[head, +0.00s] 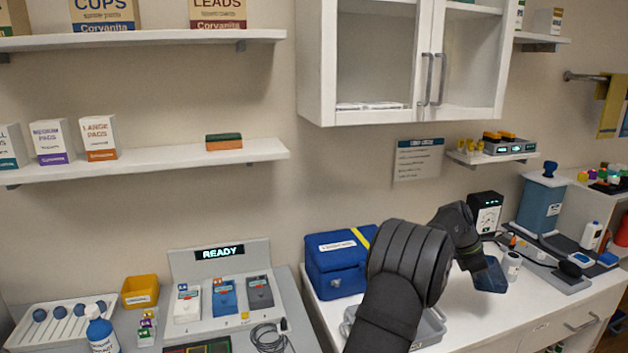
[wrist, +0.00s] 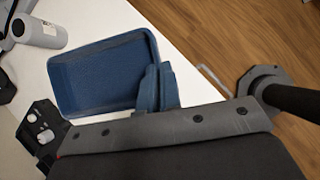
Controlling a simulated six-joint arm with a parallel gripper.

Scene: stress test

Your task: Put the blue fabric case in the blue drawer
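A blue fabric case (head: 338,262) with a white label and yellow strap sits on the white counter, left of my arm. A smaller dark blue, shallow piece with a raised rim and woven-looking surface (wrist: 100,78) lies below my gripper (wrist: 158,72). This blue piece also shows beside my gripper in the head view (head: 490,277). Two blue-grey parts, apparently my fingers, sit close together at its right edge. I cannot tell whether they grip it. No blue drawer is clearly identifiable; a blue unit (head: 224,298) stands in the READY station.
A grey tray (head: 430,328) lies beneath my arm. A white bottle (head: 512,265) stands close to the blue piece, and a black device (head: 485,213) stands behind. The counter's front edge and a drawer handle (head: 581,322) are at the lower right. A wall cabinet (head: 330,60) hangs above.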

